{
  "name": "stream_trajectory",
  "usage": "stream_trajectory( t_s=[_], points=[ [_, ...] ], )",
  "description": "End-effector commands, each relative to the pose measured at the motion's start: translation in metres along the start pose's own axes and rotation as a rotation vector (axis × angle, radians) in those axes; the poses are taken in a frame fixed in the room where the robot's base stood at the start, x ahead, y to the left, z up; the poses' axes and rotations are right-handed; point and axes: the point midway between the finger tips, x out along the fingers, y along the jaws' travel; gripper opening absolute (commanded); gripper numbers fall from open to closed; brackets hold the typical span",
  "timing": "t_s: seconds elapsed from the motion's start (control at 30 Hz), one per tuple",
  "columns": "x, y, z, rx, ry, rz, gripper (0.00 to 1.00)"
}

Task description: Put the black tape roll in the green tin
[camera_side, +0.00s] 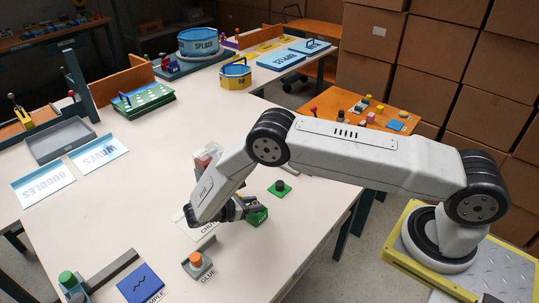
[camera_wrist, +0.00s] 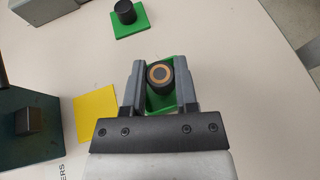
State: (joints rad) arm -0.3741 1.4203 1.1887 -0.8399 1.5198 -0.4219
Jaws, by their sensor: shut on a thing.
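In the wrist view my gripper (camera_wrist: 159,80) is shut on the black tape roll (camera_wrist: 160,88), whose top shows a tan ring around a dark centre. The green tin (camera_wrist: 154,102) shows between my fingers around the roll, so the roll is over or inside its opening; how deep it sits I cannot tell. In the side view the green tin (camera_side: 258,217) stands on the white table beside my gripper (camera_side: 245,210), which hides the roll there. A green square lid (camera_wrist: 129,25) with a black knob lies apart from the tin, also in the side view (camera_side: 284,195).
A yellow square (camera_wrist: 95,118) lies left of my gripper in the wrist view. In the side view an orange button on a grey base (camera_side: 195,262) stands in front, near a blue card (camera_side: 140,284). Bare white table (camera_side: 300,215) lies to the right of the tin.

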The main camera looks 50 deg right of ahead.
Motion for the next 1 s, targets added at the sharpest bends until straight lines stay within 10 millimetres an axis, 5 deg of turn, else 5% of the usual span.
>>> stream_trajectory(
  t_s=[0.47, 0.5, 0.6, 1.0],
  points=[
    [0.0001, 0.0001, -0.0003, 0.0, 0.0, 0.0, 0.0],
    [0.0001, 0.0001, -0.0003, 0.0, 0.0, 0.0, 0.49],
    [0.0001, 0.0001, -0.0003, 0.0, 0.0, 0.0, 0.78],
    [0.0001, 0.0, -0.0003, 0.0, 0.0, 0.0, 0.78]
  ],
)
